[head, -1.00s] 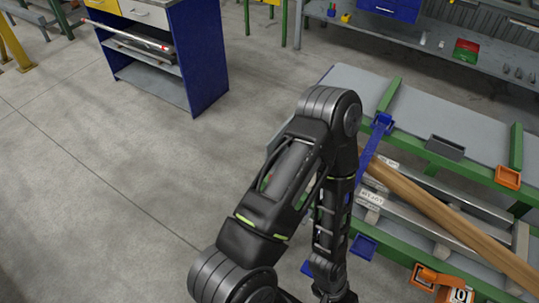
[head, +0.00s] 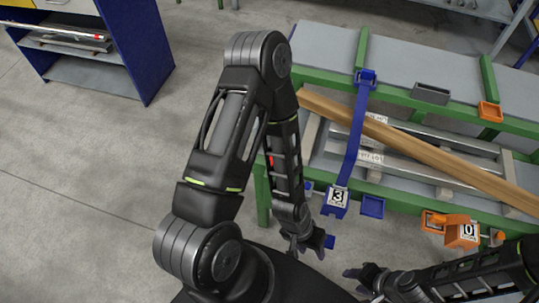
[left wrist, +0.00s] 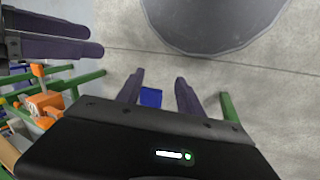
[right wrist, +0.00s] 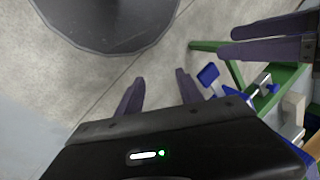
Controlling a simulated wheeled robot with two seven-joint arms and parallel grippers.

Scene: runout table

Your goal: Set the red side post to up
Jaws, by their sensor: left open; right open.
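The red side post cannot be made out as a whole. A small red patch (head: 270,160) shows by my left forearm at the table's left end, and most of what is behind the arm is hidden. My left gripper (head: 312,244) is open and empty in front of the table's left end, and its fingers show in the left wrist view (left wrist: 160,88). My right gripper (head: 366,282) is open and empty, lower and to the right. Its fingers show in the right wrist view (right wrist: 160,84). Neither gripper touches anything of the table.
The green-framed runout table (head: 410,195) carries a long wooden beam (head: 430,150). A blue arm (head: 351,140) crosses it, with a block marked 3 (head: 336,197) at its front end. An orange block marked 0 (head: 463,235) is at the right. Bare floor (head: 90,190) lies left.

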